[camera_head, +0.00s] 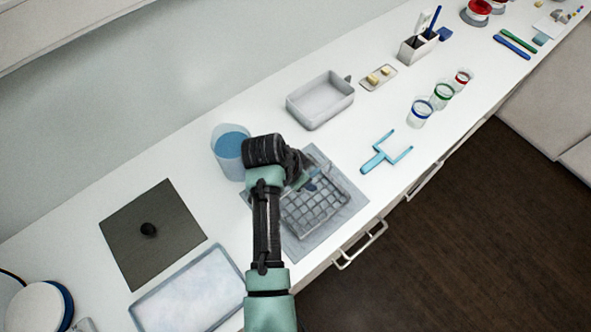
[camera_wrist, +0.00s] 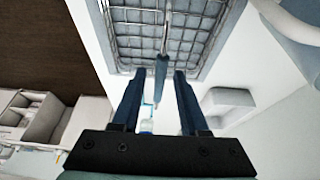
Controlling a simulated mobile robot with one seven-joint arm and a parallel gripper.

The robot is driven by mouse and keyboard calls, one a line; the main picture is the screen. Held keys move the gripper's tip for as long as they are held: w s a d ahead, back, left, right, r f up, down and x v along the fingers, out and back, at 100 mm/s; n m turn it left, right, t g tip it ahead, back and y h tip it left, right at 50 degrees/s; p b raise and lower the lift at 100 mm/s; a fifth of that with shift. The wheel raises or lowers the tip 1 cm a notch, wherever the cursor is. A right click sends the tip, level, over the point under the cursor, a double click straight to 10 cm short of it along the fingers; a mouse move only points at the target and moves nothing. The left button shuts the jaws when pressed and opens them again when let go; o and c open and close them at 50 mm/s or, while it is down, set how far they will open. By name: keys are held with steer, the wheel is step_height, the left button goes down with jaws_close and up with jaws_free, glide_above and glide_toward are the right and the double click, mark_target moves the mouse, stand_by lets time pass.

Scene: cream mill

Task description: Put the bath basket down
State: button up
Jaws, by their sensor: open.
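The bath basket (camera_head: 316,210) is a wire-mesh basket with a grid of compartments. It sits over a grey mat (camera_head: 299,247) near the table's front edge. In the wrist view its wire grid (camera_wrist: 205,28) fills the top, with a blue handle (camera_wrist: 162,68) pointing back toward my gripper. My gripper (camera_wrist: 158,76) is open, its two dark blue fingers on either side of the handle with gaps visible. In the head view my wrist hides the far left part of the basket.
A beaker of blue liquid (camera_head: 229,143) stands close to my wrist's left. A grey tub (camera_head: 320,101) is behind. A blue fork-shaped tool (camera_head: 378,159) lies to the right.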

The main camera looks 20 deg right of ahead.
steer(key=b+v, duration=0.2)
steer(key=v, duration=0.9)
steer(key=w+r+n+t, duration=0.3)
steer(key=w+r+t, duration=0.5)
steer(key=r, duration=0.5)
steer(key=w+a+r+n+t, duration=0.1)
steer(key=w+r+n+t, duration=0.15)
steer(key=r, duration=0.65)
steer(key=w+a+r+n+t, duration=0.1)
steer(key=r+t, duration=0.3)
steer(key=r, duration=0.4)
steer(key=s+a+r+n+t+y, duration=0.1)
steer(key=s+a+r+n+t, duration=0.1)
steer(key=s+r, duration=0.3)
steer(key=s+a+r+n+t+y, duration=0.2)
steer(key=s+r+t, duration=0.3)
steer(key=r, duration=0.7)
steer(key=s+a+r+n+t+y, duration=0.1)
steer(key=s+a+r+n+t, duration=0.2)
steer(key=r, duration=0.6)
steer(key=shift+s+r+t, duration=0.2)
steer(key=shift+s+t, duration=0.45)
steer(key=shift+s, duration=0.55)
steer(key=shift+n, duration=0.25)
